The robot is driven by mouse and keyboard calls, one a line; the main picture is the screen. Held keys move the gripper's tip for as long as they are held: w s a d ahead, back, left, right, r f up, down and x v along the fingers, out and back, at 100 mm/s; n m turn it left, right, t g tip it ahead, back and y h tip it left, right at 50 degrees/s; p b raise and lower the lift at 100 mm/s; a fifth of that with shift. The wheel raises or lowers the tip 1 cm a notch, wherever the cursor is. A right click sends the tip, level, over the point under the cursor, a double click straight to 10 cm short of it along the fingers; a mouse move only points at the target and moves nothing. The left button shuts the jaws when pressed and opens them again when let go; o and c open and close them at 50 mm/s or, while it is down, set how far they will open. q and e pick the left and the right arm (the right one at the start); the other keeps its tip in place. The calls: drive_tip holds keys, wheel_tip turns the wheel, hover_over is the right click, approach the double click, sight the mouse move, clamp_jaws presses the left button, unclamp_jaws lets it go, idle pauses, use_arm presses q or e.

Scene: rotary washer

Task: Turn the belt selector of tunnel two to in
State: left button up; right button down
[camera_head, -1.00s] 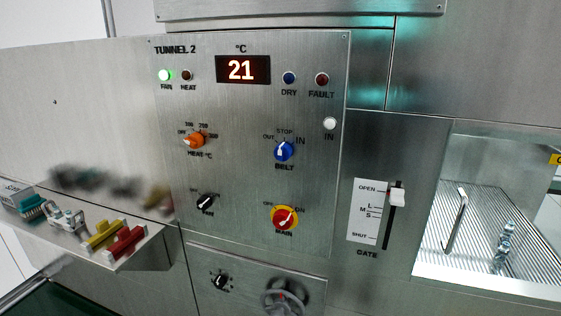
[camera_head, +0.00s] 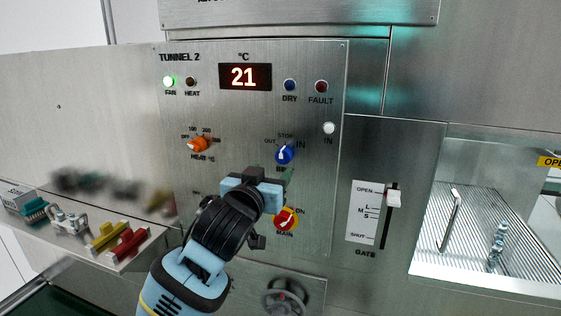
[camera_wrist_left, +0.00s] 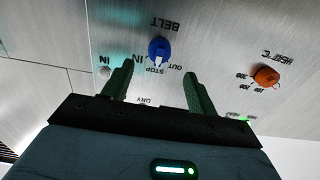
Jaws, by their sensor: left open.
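The blue belt selector knob (camera_head: 285,154) is on the tunnel 2 panel, with OUT to its left, STOP above and IN to its right. Its white mark points up toward STOP. My left gripper (camera_head: 287,174) is just below the knob in the head view, its body covering the lower panel. In the left wrist view the panel appears upside down; the knob (camera_wrist_left: 158,48) shows beyond and between the two green fingertips of the open gripper (camera_wrist_left: 156,74). The gripper appears empty and apart from the knob. My right gripper is not in view.
The orange heat knob (camera_head: 198,144) is left of the belt knob. The red and yellow main switch (camera_head: 285,219) is close below my gripper. The gate slider (camera_head: 393,198) is to the right. A shelf (camera_head: 150,240) with several small parts is at lower left.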

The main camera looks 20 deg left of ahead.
sight(281, 160)
use_arm(q)
drive_tip(key=shift+w+d, duration=0.15)
drive_tip(key=shift+w, duration=3.65)
drive_tip(key=c, duration=1)
